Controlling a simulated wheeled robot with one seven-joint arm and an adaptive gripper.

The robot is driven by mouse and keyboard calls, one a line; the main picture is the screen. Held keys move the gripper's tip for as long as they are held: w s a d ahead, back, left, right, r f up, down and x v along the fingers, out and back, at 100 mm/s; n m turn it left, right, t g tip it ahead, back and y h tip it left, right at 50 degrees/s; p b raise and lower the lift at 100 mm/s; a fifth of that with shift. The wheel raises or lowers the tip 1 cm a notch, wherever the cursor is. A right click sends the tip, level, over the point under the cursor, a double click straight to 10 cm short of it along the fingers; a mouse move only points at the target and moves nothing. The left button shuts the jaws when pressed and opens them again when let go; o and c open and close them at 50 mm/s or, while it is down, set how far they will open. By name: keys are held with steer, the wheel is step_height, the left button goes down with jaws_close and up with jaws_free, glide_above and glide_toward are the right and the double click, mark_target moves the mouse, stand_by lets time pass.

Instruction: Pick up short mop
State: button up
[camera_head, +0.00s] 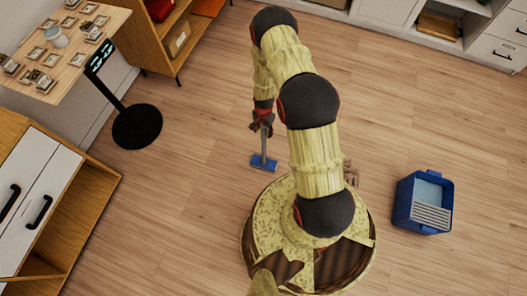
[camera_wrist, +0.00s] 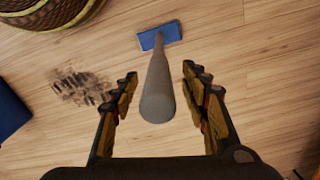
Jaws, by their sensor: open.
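The short mop has a grey handle (camera_wrist: 157,88) and a flat blue head (camera_wrist: 160,35). It stands upright on the wooden floor, with the blue head (camera_head: 264,163) down, left of my base in the head view. My gripper (camera_head: 262,117) is at the upper part of the handle. In the wrist view my gripper (camera_wrist: 164,82) is open, with one finger on each side of the handle. Gaps show between the handle and both fingers. The handle's top end points toward the wrist camera.
A blue mop bucket (camera_head: 424,203) stands right of my base. A dark smudge (camera_wrist: 82,86) marks the floor. A black round stand base (camera_head: 137,127), a display table (camera_head: 62,52) and a white-fronted cabinet (camera_head: 32,190) are at the left.

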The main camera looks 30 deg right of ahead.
step_height(320, 180, down, 4)
steer(key=shift+f+b, duration=0.1)
steer(key=shift+b, duration=0.6)
steer(key=shift+s, duration=0.1)
steer(key=shift+c, duration=1.1)
steer(key=c, duration=0.9)
jaws_close()
steer(key=shift+r, duration=0.3)
